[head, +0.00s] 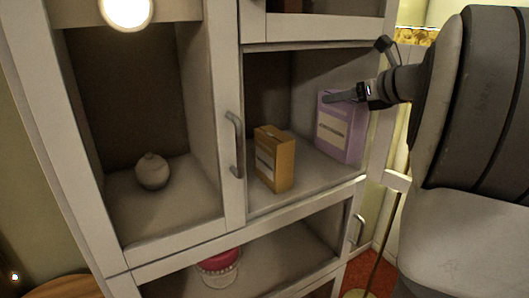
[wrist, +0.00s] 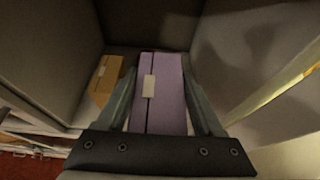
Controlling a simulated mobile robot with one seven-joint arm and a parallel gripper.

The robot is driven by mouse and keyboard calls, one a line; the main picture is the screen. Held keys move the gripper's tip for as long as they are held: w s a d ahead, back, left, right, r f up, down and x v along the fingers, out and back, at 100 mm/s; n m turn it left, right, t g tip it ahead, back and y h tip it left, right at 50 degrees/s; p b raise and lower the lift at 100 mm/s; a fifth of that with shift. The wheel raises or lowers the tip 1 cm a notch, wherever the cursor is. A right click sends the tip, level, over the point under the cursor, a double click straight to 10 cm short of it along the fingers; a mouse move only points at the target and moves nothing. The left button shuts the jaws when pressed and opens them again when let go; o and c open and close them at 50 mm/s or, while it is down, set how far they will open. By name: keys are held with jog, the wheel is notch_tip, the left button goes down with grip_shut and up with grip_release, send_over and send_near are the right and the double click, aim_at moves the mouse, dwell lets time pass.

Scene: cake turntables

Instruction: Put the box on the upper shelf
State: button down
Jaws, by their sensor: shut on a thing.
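A purple box (head: 334,137) with a pale label stands upright at the right side of a middle compartment in the white cabinet. My gripper (head: 345,97) reaches in from the right at the top of this box. In the wrist view the purple box (wrist: 158,95) lies between the two fingers of my gripper (wrist: 160,100), which are shut on it. An orange-brown box (head: 275,160) with a pale label stands to its left in the same compartment, apart from it, and also shows in the wrist view (wrist: 104,78). The upper shelf (head: 315,27) shows only in part at the top.
A grey lidded jar (head: 152,171) stands in the left compartment. A pink and white container (head: 219,266) sits in the lower compartment. A vertical handle (head: 236,145) is on the divider beside the orange-brown box. The compartment's right wall is close to the purple box.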

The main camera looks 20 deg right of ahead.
jog(key=w+f+p, duration=0.1)
jog(key=w+f, duration=0.9)
jog(key=w, duration=0.1)
jog(key=shift+w+d+f, duration=0.2)
jog(key=shift+w+f, duration=0.05)
jog(key=shift+f, duration=0.15)
jog(key=shift+f, duration=0.2)
jog(key=shift+c, duration=0.2)
grip_release()
jog(key=shift+r, duration=0.1)
